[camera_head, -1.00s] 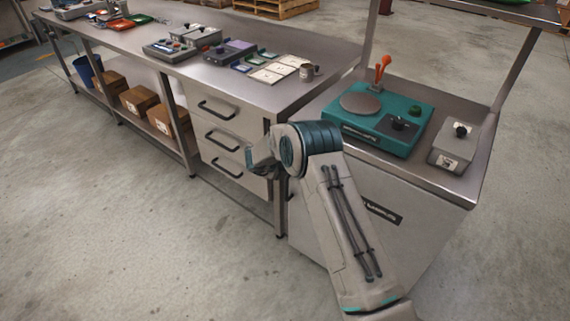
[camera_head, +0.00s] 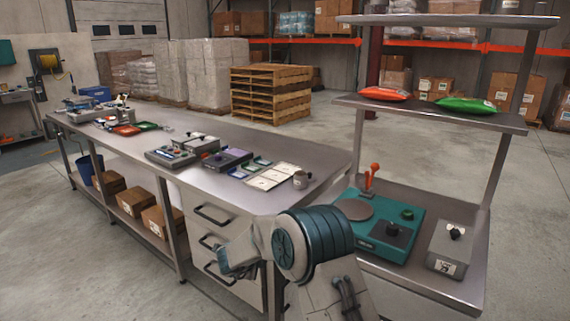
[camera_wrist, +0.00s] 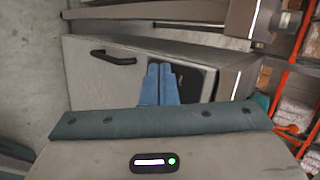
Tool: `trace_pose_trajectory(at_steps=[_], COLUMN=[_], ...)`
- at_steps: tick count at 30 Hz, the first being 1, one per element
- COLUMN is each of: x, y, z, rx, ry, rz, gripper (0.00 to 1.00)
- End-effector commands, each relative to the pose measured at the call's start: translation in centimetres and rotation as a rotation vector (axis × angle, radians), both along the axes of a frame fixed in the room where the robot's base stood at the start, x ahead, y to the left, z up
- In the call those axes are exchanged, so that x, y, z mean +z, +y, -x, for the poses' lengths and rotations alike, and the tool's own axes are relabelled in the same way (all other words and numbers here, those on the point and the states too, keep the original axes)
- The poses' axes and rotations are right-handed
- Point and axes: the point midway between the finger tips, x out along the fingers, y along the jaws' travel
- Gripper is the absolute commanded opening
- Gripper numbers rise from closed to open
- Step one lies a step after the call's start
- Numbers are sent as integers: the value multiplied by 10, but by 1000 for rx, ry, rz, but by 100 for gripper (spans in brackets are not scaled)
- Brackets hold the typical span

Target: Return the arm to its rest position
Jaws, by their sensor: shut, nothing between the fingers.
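My arm shows in the head view in front of the bench's right end, its teal joint uppermost.
A long steel bench (camera_head: 290,155) with drawers carries several devices and cards. To its right stands a station with a teal scale (camera_head: 400,232), a grey box (camera_head: 450,248) and a shelf (camera_head: 440,112) holding red and green bags. The floor at left is clear.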

Motion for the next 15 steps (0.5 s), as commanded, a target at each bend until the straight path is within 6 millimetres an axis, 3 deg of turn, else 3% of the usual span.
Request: trace_pose_trajectory(at_steps=[1,6,11,15], x=[31,105,161,194], y=[-5,-13,-28,-47], z=[-4,1,28,66], rx=[71,358,612,821], ry=[-29,-86,-100,-76], rz=[8,75,175,285], gripper=[0,0,0,0])
